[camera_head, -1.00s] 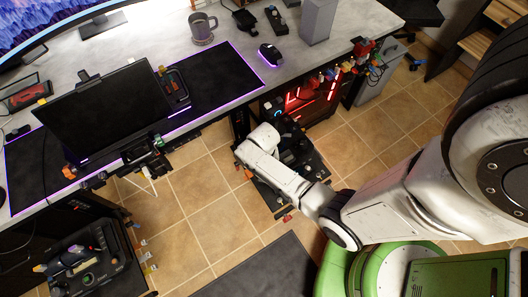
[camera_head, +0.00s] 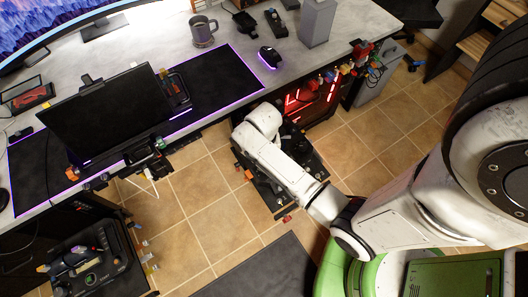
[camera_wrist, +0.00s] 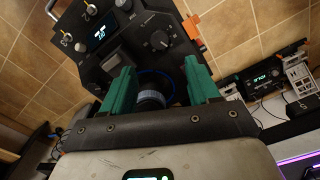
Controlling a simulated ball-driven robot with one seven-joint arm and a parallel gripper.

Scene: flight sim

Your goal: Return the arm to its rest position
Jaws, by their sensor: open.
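My white arm (camera_head: 285,165) reaches from the right of the head view toward the gap beside the desk, over a dark panel unit on the floor. My gripper's jaws do not show clearly there. In the wrist view my gripper (camera_wrist: 158,72) has two green fingers held well apart. I see nothing clamped between them. A dark control panel (camera_wrist: 125,45) with knobs, switches and a small lit display lies beyond the fingers. A round dark part with a bluish rim shows between them, partly hidden by the gripper.
The grey desk (camera_head: 140,50) runs along the upper left, with a monitor (camera_head: 105,110), mug (camera_head: 202,30) and mouse (camera_head: 269,57). A red-lit computer case (camera_head: 318,100) stands under its edge. Another panel unit (camera_head: 95,262) sits lower left. Tiled floor (camera_head: 205,205) is open between.

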